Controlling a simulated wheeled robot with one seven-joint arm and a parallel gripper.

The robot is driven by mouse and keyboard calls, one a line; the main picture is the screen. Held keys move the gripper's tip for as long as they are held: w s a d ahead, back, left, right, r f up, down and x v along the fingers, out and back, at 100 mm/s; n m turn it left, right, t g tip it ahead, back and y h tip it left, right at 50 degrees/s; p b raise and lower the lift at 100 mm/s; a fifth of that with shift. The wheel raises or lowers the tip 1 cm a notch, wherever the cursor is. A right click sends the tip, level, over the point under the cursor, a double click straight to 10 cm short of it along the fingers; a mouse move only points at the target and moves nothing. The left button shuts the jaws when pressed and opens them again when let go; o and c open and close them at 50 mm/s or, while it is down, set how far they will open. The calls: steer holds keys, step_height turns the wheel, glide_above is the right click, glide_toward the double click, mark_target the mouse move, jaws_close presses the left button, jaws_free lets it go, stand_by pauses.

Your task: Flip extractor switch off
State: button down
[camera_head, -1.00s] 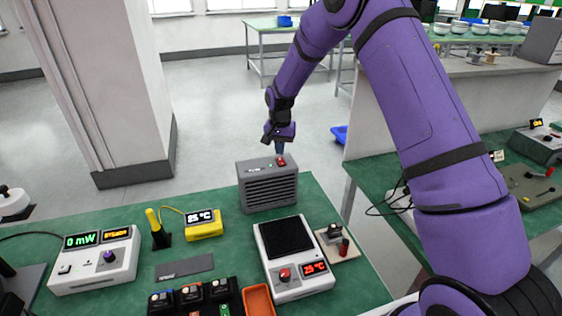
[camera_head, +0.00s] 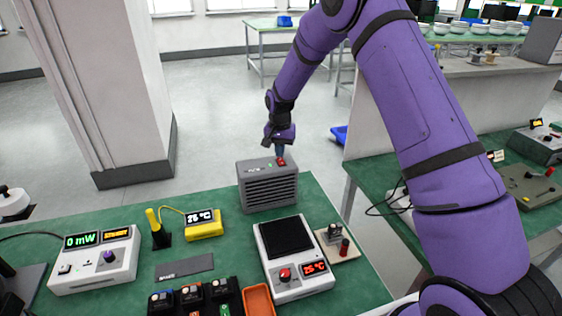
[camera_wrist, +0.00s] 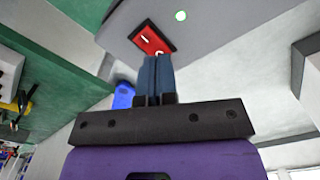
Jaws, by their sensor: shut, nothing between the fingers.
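The extractor (camera_head: 268,188) is a grey box with a slotted front, standing at the back right of the green table. Its red rocker switch (camera_wrist: 151,38) is on the top face, with a green light (camera_wrist: 181,16) lit beside it in the wrist view. In the head view the switch (camera_head: 282,161) shows right under my gripper (camera_head: 280,154). My gripper is shut and empty, pointing down. In the wrist view its fingertips (camera_wrist: 157,60) are at the switch's near edge; I cannot tell whether they touch it.
In front of the extractor is a hot plate (camera_head: 309,284) with a red knob and display. A yellow thermometer (camera_head: 204,230) and a white power meter (camera_head: 96,262) stand to the left. Black holders and an orange tray (camera_head: 258,300) are at the front.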

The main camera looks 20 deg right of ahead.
steer(key=shift+f, duration=0.8)
stand_by(0.4)
steer(key=shift+r, duration=3.5)
